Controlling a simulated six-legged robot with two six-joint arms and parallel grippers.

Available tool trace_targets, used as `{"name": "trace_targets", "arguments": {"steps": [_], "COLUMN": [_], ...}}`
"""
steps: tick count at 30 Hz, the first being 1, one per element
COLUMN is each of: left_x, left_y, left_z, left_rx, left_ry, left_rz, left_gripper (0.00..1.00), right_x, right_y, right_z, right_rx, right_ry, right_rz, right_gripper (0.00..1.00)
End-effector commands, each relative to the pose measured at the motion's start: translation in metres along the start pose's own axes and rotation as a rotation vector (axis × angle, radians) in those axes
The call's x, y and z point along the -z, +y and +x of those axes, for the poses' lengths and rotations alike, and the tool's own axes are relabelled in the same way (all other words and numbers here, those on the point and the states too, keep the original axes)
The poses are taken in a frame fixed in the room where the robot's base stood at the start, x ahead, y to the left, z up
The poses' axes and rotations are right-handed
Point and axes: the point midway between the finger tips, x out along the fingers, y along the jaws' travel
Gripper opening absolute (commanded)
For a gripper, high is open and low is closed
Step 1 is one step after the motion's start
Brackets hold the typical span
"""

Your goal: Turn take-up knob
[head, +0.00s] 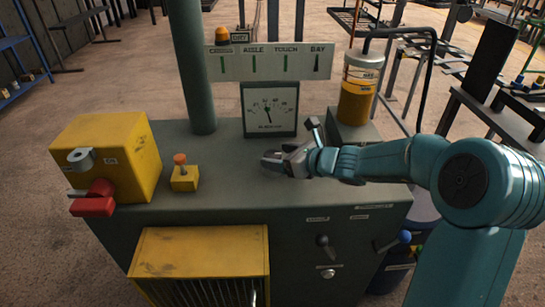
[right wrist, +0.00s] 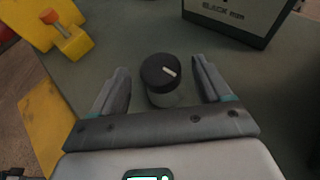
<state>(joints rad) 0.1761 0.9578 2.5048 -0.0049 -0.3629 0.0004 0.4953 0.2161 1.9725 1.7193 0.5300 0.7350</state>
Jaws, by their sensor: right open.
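The take-up knob (right wrist: 161,73) is a black round cap with a white pointer mark on a paler base, standing on the grey cabinet top. In the right wrist view it sits between the two fingers of my right gripper (right wrist: 161,68), with a gap on each side. The fingers are open and appear not to touch it. In the head view my right gripper (head: 273,161) is low over the cabinet top, in front of the dial gauge (head: 269,108), and hides the knob. My left gripper is not in view.
On the cabinet top (head: 225,190) stand a yellow box (head: 120,150) with a red lever (head: 95,198), a small yellow block with an orange button (head: 181,175), a green post (head: 190,60) and an amber jar (head: 357,100). A labelled sign (head: 268,65) hangs above the gauge.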

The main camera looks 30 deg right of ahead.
Motion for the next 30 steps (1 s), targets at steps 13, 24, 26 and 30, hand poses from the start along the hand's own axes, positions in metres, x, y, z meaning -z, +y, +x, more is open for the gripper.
{"name": "trace_targets", "arguments": {"steps": [13,24,26,30], "left_x": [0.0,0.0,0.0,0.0], "left_y": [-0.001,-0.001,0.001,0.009], "left_z": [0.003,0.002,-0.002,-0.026], "left_rx": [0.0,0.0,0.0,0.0], "left_ry": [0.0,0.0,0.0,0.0], "left_rz": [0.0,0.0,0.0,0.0], "left_gripper": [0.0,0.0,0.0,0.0], "right_x": [-0.001,-0.001,-0.003,-0.009], "right_y": [0.0,0.0,-0.001,-0.002], "right_z": [0.031,0.031,0.03,0.029], "right_rx": [0.0,-0.001,-0.008,-0.071], "right_ry": [0.0,0.0,0.0,0.001], "right_rz": [-0.001,-0.001,-0.004,-0.029], "right_gripper": [0.77,0.25,0.25,0.25]}}
